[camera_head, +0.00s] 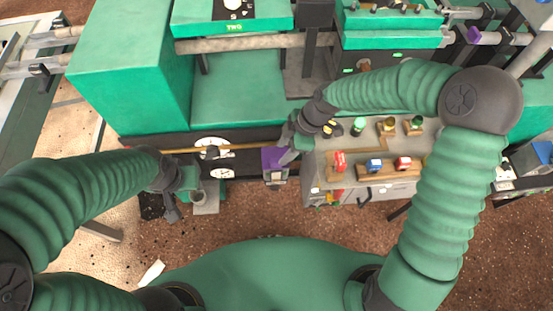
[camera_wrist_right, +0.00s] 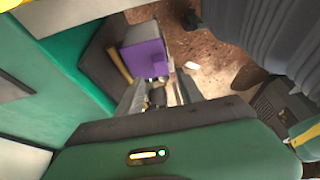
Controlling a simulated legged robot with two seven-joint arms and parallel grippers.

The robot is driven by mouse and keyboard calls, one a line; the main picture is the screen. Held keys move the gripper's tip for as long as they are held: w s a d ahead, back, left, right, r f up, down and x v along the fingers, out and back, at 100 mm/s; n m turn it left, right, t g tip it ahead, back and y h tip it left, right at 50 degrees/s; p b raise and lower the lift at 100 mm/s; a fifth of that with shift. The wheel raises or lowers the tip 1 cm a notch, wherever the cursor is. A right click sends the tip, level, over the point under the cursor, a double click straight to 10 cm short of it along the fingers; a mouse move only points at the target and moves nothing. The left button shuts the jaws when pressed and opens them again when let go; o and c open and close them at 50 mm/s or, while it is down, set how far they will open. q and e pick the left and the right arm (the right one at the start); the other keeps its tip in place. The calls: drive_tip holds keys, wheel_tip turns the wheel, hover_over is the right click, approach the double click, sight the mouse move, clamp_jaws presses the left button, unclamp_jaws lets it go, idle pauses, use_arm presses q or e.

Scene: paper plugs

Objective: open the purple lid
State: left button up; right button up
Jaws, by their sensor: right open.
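The purple lid (camera_head: 271,158) sits on a small grey box (camera_head: 276,179) at the front edge of the machine, near the middle of the head view. In the right wrist view the purple lid (camera_wrist_right: 146,59) shows just beyond the fingertips. My right gripper (camera_head: 287,157) is at the right side of the lid; in the wrist view my right gripper (camera_wrist_right: 158,90) is open with nothing seen between its fingers. I cannot tell whether a finger touches the lid. My left gripper (camera_head: 172,211) hangs at the left, away from the lid; its opening is unclear.
A brown rod (camera_head: 235,147) runs along the machine front to the lid. At right, a workbench (camera_head: 333,175) carries a red part (camera_head: 340,161), a blue part (camera_head: 374,165) and other small items. Speckled floor lies in front.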

sight(277, 160)
drive_tip(key=x, duration=0.3)
drive_tip(key=b+x, duration=0.1)
drive_tip(key=x, duration=0.1)
drive_tip(key=shift+s+d+f, duration=0.1)
drive_tip(key=shift+d+f, duration=0.05)
drive_tip(key=shift+f, duration=0.3)
drive_tip(key=shift+a+f, duration=0.1)
drive_tip(key=shift+a, duration=0.15)
clamp_jaws()
drive_tip(key=shift+d, duration=0.1)
idle(0.5)
